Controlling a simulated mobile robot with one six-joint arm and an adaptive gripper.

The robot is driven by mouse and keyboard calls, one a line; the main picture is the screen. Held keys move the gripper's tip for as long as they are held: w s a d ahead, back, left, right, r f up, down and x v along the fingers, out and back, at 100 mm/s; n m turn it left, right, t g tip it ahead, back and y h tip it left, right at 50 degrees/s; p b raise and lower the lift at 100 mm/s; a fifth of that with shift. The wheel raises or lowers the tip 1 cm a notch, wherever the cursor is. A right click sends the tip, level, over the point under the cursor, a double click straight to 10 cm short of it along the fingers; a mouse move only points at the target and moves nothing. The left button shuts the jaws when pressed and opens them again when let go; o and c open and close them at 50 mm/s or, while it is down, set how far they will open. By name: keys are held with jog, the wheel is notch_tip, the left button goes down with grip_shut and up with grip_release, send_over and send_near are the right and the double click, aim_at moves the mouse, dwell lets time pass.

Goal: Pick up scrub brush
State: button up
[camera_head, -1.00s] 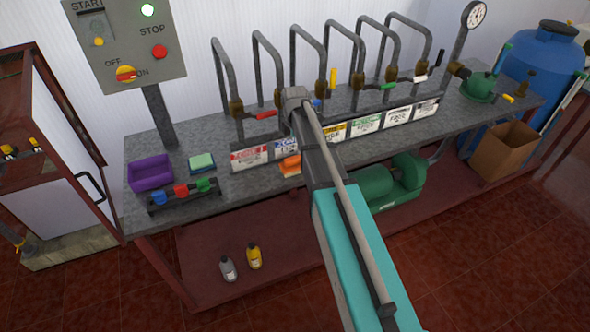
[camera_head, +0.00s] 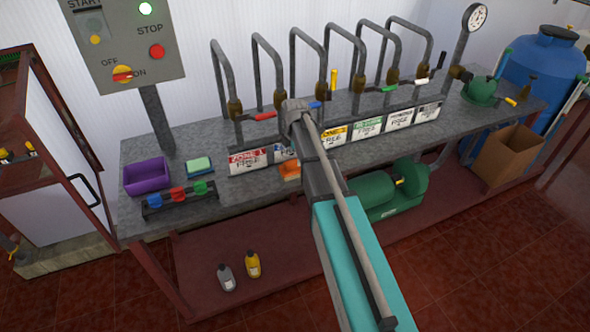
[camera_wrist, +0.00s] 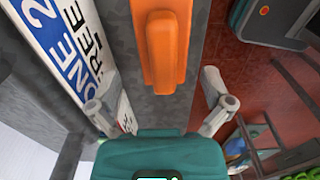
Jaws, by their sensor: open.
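An orange block with a raised long grip, which looks like the scrub brush (camera_wrist: 162,50), lies on the grey bench near its front edge. In the head view the orange brush (camera_head: 290,170) is partly hidden behind my arm. In the wrist view my gripper (camera_wrist: 161,106) is open, with one finger on each side of the picture. The brush lies ahead of the gap between the fingers, roughly centred, and nothing is held. The fingers are hidden behind my arm in the head view.
The zone signs (camera_head: 248,161) stand close behind the brush, with bent pipes and valves above. The bench (camera_head: 235,187) also holds a purple bin (camera_head: 147,177), a green-topped sponge (camera_head: 200,166) and a rack of coloured pieces (camera_head: 180,196). A green pump (camera_head: 390,190) stands below.

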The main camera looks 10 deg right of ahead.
aim_at(295, 167)
jog(key=shift+s+f+b, duration=0.15)
jog(key=shift+f+b, duration=2.45)
jog(key=shift+f, duration=0.05)
jog(key=c, duration=1)
jog(key=shift+r, duration=0.2)
jog(key=shift+c, duration=0.2)
notch_tip(295, 167, up, 3)
jog(key=p, duration=0.3)
jog(key=s+r+p, duration=0.9)
jog(key=s+p, duration=0.1)
jog(key=s, duration=0.4)
jog(key=shift+a+r, duration=0.15)
jog(key=shift+r, duration=0.2)
